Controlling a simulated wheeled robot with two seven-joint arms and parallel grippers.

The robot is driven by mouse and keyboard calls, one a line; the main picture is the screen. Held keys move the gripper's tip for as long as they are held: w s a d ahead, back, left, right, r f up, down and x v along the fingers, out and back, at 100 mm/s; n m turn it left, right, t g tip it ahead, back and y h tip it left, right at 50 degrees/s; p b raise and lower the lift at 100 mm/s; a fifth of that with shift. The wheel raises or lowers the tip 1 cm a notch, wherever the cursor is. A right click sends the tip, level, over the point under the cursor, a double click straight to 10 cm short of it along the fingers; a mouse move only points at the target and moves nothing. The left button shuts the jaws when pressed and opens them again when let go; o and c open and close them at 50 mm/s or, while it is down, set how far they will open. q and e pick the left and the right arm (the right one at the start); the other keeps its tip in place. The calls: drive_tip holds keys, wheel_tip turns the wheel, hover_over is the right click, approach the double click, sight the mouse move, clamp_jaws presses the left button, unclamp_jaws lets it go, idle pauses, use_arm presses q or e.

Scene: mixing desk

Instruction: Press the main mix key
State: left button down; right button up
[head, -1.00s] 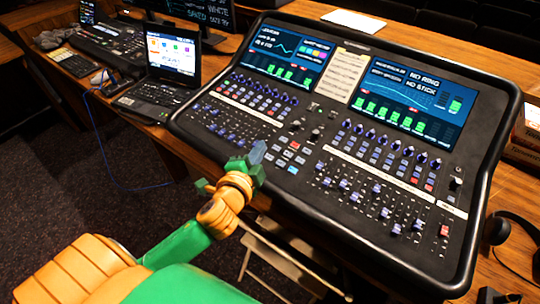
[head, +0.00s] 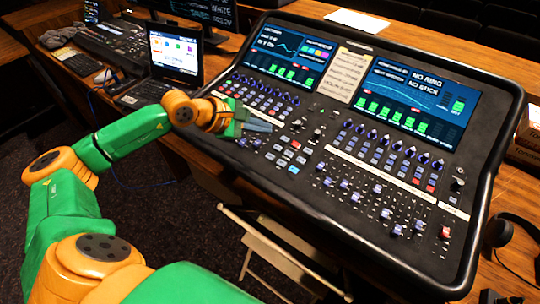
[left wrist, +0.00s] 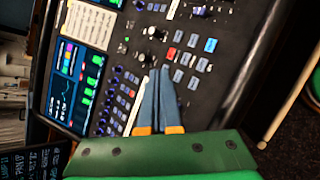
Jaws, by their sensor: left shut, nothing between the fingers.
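The mixing desk (head: 330,215) is a black console with screens, knobs and faders. A small block of keys (head: 290,158), some red, white and blue, sits left of its middle. Their labels are too small to read, so I cannot tell which is the main mix key. The same key block (left wrist: 190,60) shows in the left wrist view, just beyond and right of the fingertips. My left gripper (head: 268,126) is shut and empty, over the left part of the desk, its tips pointing toward the key block. Contact cannot be told. My right gripper is not in view.
A laptop (head: 172,58) stands on the wooden table left of the desk. A folding chair (head: 262,250) is in front of the desk. Headphones (head: 505,230) lie at the right. A paper sheet (head: 357,20) lies behind.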

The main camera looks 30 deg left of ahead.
sight(270, 156)
use_arm(q)
drive_tip(key=shift+a+f, duration=0.1)
drive_tip(key=shift+f, duration=0.05)
drive_tip(key=f+b, duration=0.4)
drive_tip(key=f, duration=0.1)
drive_tip(key=w+f+b, duration=0.1)
drive_tip(key=f+b, duration=0.1)
drive_tip(key=f, duration=0.1)
drive_tip(key=shift+f, duration=0.2)
drive_tip(key=shift+f, duration=0.1)
idle(1.9)
drive_tip(key=shift+f+b, duration=0.35)
drive_tip(key=shift+b, duration=0.3)
drive_tip(key=shift+f+b, duration=0.4)
drive_tip(key=shift+b, duration=0.1)
drive_tip(key=shift+r, duration=0.15)
idle(0.5)
drive_tip(key=shift+r+p, duration=0.4)
drive_tip(key=shift+r, duration=0.25)
